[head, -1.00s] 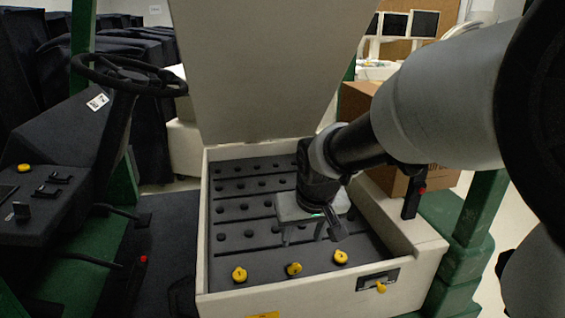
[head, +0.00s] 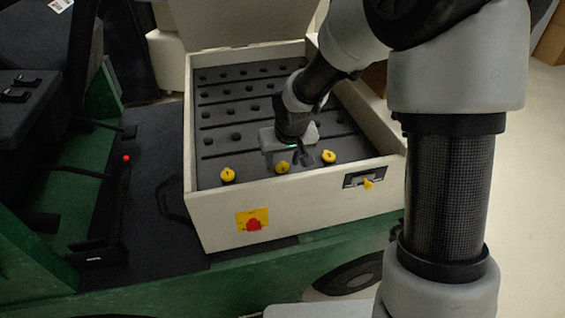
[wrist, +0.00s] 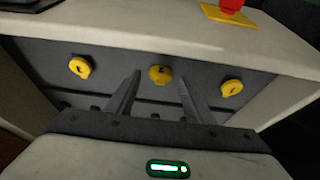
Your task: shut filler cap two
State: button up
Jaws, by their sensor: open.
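Three yellow filler caps stand in a row along the front of an open box of dark cells: left (head: 227,174), middle (head: 282,167) and right (head: 328,156). I cannot read numbers on them or tell which is loose. My gripper (head: 288,160) is open and empty, pointing down beside the middle cap. In the wrist view, the middle cap (wrist: 161,75) shows between and beyond the spread fingertips (wrist: 160,82), with no visible contact. The other two caps lie outside the fingers, left (wrist: 79,67) and right (wrist: 231,88).
The pale box's front wall (head: 310,215) rises close to the caps. It bears a red knob on a yellow plate (head: 253,223) and a dark latch with a yellow handle (head: 366,180). The raised lid (head: 235,22) stands behind. A green cart floor lies left.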

jog(key=shift+w+f, duration=0.15)
jog(key=shift+f, duration=0.25)
jog(key=shift+c, duration=0.2)
jog(key=c, duration=0.9)
jog(key=shift+r, duration=0.1)
jog(key=shift+c, duration=0.4)
